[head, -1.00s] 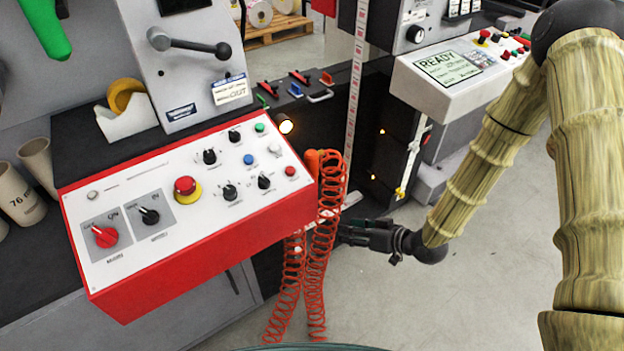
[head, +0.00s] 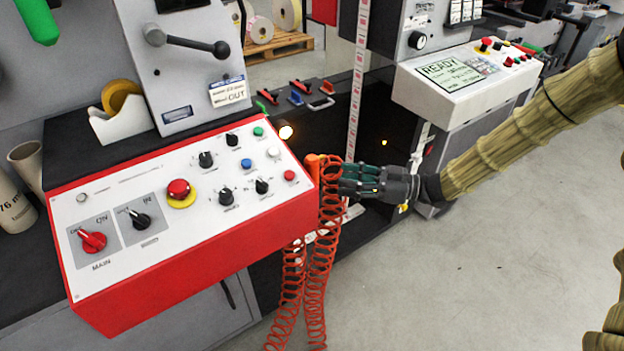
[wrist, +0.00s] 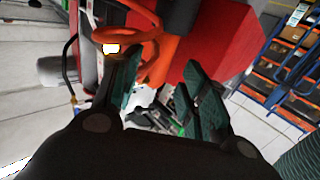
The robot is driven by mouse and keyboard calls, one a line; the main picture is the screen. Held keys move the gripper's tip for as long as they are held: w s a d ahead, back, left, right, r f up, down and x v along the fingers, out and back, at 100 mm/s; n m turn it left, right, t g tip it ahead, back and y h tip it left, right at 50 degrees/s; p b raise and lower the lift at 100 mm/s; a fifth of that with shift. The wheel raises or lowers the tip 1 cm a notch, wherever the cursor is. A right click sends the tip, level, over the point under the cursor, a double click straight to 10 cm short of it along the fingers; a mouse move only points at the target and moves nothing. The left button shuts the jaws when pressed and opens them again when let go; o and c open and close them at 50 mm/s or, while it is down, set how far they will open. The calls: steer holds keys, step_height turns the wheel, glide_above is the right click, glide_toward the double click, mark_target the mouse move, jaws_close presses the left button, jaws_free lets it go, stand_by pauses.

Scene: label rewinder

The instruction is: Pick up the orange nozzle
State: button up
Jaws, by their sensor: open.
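The orange nozzle (head: 313,166) hangs at the right end of the red control console (head: 200,257), with a coiled orange hose (head: 322,245) dangling below it. My gripper (head: 344,180) is just right of the nozzle, its dark green fingers pointing left and partly behind the coil. In the wrist view, the open fingers (wrist: 163,85) are spread apart. The orange nozzle (wrist: 158,66) shows beyond and between them, with an orange hose loop by the left finger. The head view does not show clearly whether the fingers touch the nozzle or the hose.
The red console's side (wrist: 222,40) is close beyond the fingers in the wrist view. A white strip of label web (head: 357,90) runs down behind the gripper. A second panel with a READY screen (head: 450,72) stands at upper right. The floor at lower right is clear.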

mark_target(317, 177)
steer(key=a, duration=0.5)
steer(key=w+a, duration=0.1)
steer(key=a, duration=0.2)
steer(key=shift+f, duration=0.1)
steer(key=c, duration=0.9)
